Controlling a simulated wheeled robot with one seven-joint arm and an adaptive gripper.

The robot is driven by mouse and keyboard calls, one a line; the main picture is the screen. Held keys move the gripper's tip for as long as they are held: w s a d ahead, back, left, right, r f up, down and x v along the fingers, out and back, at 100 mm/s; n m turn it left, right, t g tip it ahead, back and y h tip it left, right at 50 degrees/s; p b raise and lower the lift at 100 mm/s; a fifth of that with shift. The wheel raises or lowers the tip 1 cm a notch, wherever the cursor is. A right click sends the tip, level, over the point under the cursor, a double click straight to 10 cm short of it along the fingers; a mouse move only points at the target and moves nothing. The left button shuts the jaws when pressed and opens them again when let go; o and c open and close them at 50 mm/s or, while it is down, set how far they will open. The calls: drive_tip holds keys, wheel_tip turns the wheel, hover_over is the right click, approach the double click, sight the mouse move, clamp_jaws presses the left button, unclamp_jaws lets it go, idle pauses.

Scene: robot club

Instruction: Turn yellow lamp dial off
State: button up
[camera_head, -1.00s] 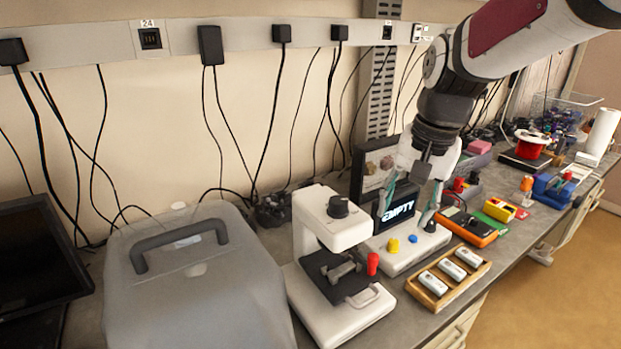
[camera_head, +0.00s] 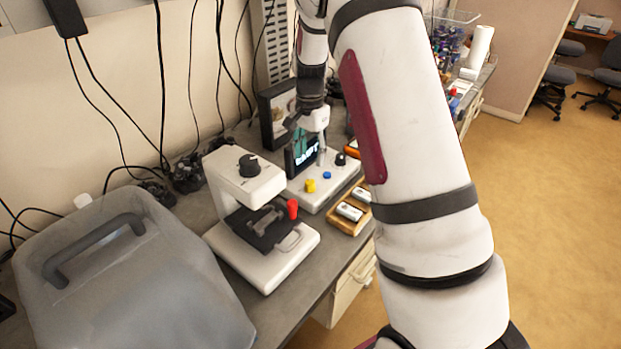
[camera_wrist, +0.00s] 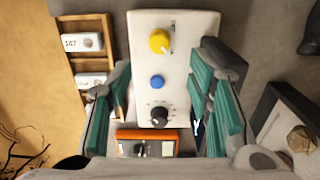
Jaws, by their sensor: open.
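In the wrist view the yellow dial (camera_wrist: 159,41) sits at the upper end of the box's panel, past the blue button (camera_wrist: 157,82) and black dial (camera_wrist: 159,115). My gripper (camera_wrist: 162,72) is open, its teal-padded fingers on either side of the panel. Nothing is between them but the panel seen beyond. In the head view my gripper (camera_head: 307,150) hangs over the box, behind the yellow dial and apart from it.
A white microscope-like device (camera_head: 262,215) with a red knob stands left of the box. A wooden tray (camera_head: 348,211) of small white blocks lies in front. A dark framed picture (camera_wrist: 287,125) and an orange meter (camera_wrist: 150,143) are close to my fingers. A grey case (camera_head: 130,270) is farther left.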

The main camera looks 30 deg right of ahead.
sight(310, 182)
wheel_tip(310, 182, down, 10)
drive_tip(key=shift+r+p, duration=0.15)
drive_tip(key=shift+p, duration=0.65)
clamp_jaws()
